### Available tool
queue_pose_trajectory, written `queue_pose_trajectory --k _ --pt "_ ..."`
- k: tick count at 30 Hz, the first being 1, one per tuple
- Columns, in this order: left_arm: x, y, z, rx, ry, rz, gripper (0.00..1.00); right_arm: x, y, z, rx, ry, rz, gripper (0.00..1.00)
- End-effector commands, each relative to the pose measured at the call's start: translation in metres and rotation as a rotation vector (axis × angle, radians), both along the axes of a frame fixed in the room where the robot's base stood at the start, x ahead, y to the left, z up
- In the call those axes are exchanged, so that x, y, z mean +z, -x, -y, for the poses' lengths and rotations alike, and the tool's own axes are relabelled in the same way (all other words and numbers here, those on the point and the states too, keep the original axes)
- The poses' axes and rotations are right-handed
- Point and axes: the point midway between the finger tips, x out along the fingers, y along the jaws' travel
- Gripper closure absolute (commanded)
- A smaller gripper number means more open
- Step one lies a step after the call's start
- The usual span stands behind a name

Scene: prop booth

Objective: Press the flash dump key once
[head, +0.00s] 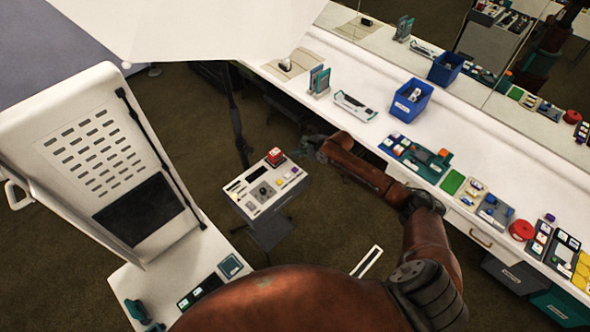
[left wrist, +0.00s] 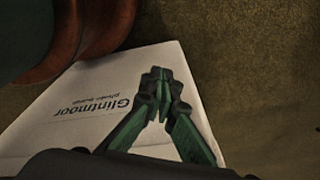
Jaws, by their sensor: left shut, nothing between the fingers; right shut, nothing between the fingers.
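A white control box (head: 265,188) stands on a dark stand in the middle of the head view. Its top carries a red block (head: 275,156) at the back, a dark round knob and several small keys; their labels are too small to read, so I cannot tell which is the flash dump key. My right gripper (head: 309,148) is right of the box's far end, apart from it, shut and empty as far as I see. My left gripper (left wrist: 160,82) shows only in the left wrist view, shut and empty, in front of a white panel (left wrist: 95,92) printed "Glintmoor".
A long white counter (head: 335,75) on the right holds a blue bin (head: 410,100), a red round thing (head: 521,230) and several small items, with a mirror behind. A white slotted panel (head: 95,150) stands at left. A white umbrella-like canopy (head: 190,30) hangs above. Brown carpet lies between.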

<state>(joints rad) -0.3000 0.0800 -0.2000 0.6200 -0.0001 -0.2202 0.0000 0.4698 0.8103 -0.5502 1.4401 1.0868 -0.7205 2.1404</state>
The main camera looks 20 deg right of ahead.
Motion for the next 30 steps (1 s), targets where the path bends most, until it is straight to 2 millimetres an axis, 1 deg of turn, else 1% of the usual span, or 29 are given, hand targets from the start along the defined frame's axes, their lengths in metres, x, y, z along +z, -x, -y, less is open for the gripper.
queue_pose_trajectory --k 5,6,9,16,22,25,30 --pt "0.0 0.0 0.0 0.0 0.0 0.0 1.0 -0.016 0.001 0.001 -0.002 0.002 -0.001 1.0" --pt "-0.009 0.0 0.0 0.0 0.0 0.0 1.0 -0.023 0.0 0.002 -0.001 0.002 0.001 1.0" --pt "-0.024 0.0 0.001 0.0 0.001 0.0 1.0 -0.038 0.001 0.003 -0.003 0.003 0.0 1.0" --pt "-0.056 0.0 0.001 0.0 0.001 -0.001 1.0 -0.063 0.002 0.003 -0.002 0.002 0.0 1.0" --pt "-0.058 0.0 0.002 0.0 0.002 -0.001 1.0 -0.079 0.001 0.002 -0.004 0.0 0.0 1.0" --pt "-0.059 0.0 0.002 0.0 0.002 -0.001 1.0 -0.082 0.001 0.002 -0.004 0.001 0.001 1.0" --pt "-0.059 0.0 0.001 0.0 0.002 -0.001 1.0 -0.082 0.001 0.003 -0.003 0.0 0.0 1.0"
